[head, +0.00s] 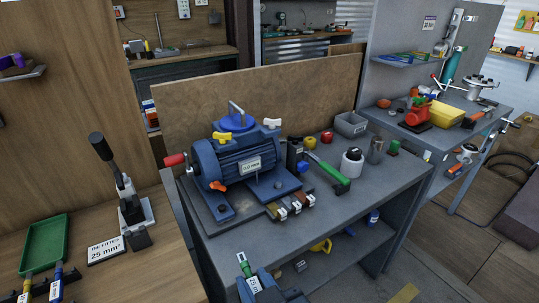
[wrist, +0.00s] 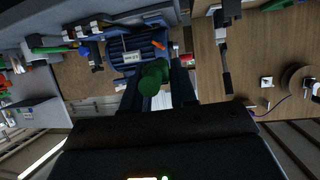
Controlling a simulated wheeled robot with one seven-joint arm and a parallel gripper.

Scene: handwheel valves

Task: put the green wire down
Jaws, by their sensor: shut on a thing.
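The green wire (head: 243,264) shows at the bottom of the head view as a green end with a white label reading 25. My gripper (head: 262,287) is shut on it, low in front of the grey bench. In the wrist view the green wire (wrist: 153,78) is a thick green piece between the two dark fingers. The rest of the wire is hidden by the gripper and the frame edge. It appears held in the air, apart from the bench top.
The grey bench (head: 245,240) carries a blue motor (head: 240,160) and a green-handled tool (head: 330,174). Bare wood lies front right of the card.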

